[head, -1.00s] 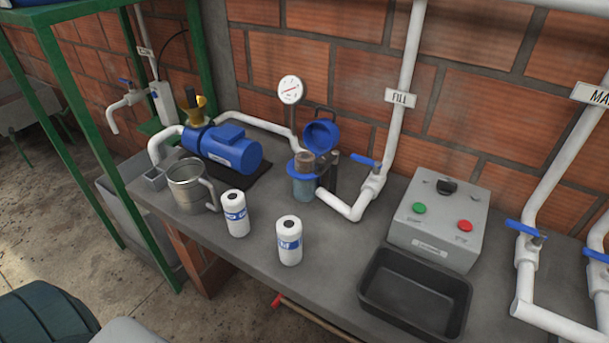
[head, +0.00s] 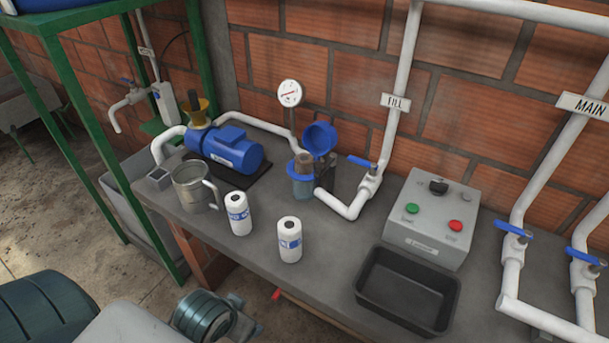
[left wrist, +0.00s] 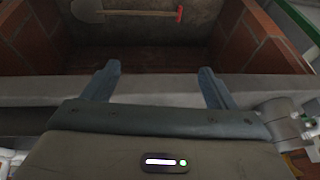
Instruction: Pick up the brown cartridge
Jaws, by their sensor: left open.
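The brown cartridge (head: 304,160) stands in the clear bowl of the filter housing (head: 302,185) on the bench. Only its upper end shows plainly; the lower part is inside the bowl. The blue housing lid (head: 320,138) is swung open behind it. In the left wrist view my left gripper (left wrist: 156,72) is open, with nothing between its fingers, at the front edge of the bench. In the head view my left arm shows at the bottom, well below the cartridge. My right gripper is not in view.
Two white cartridges with blue labels (head: 238,214) (head: 290,240) stand in front of the housing. A metal jug (head: 192,190) and blue pump (head: 230,149) are left. A black tray (head: 407,291), control box (head: 432,221) and white pipes are right. A pressure gauge (head: 290,93) stands behind.

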